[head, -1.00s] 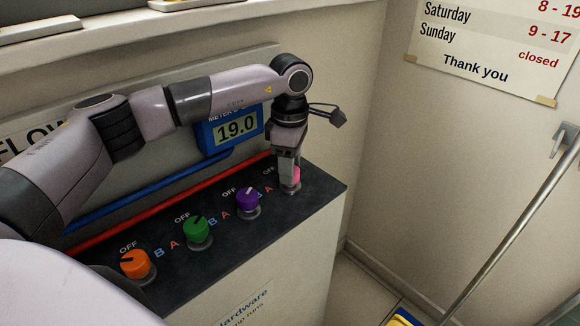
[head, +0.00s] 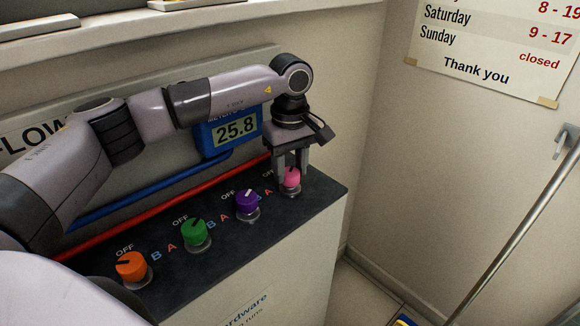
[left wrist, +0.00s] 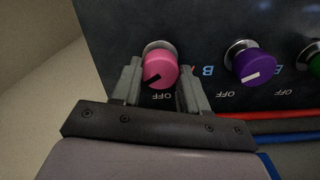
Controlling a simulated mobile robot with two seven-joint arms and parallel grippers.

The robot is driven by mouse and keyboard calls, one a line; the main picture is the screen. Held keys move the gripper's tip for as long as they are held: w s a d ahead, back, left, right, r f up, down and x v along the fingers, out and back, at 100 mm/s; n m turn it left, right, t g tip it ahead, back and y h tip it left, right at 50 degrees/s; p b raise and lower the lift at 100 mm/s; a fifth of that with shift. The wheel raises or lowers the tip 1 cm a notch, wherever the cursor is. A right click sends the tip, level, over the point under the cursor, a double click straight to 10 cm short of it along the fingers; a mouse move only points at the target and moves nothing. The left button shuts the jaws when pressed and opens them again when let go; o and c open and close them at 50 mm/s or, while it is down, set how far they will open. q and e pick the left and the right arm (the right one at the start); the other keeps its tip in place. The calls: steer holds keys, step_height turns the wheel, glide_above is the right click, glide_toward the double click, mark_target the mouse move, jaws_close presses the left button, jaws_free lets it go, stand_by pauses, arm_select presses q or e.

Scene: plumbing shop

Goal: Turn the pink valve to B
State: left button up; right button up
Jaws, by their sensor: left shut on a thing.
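The pink valve (head: 292,179) is the rightmost knob on the dark panel. My left gripper (head: 291,172) comes down over it from above, shut on it with one finger on each side. In the left wrist view the pink valve (left wrist: 163,65) shows between the fingers of my left gripper (left wrist: 159,88). Its black mark points down and left there, away from the red A side and between OFF and the opposite side. The B label of this valve is hidden. My right gripper is not in view.
The purple knob (head: 246,202), green knob (head: 196,232) and orange knob (head: 132,266) stand in a row to the left. A blue meter (head: 233,130) reads 25.8 behind them. Red and blue pipes run along the panel's back. A wall stands right.

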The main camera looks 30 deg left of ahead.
mark_target(290, 173)
arm_select(q)
steer(key=shift+r+m, duration=0.1)
steer(key=shift+m, duration=0.2)
stand_by(0.4)
steer(key=o, duration=1.1)
steer(key=shift+c, duration=0.2)
steer(key=shift+r+b, duration=0.35)
steer(key=shift+r, duration=3.2)
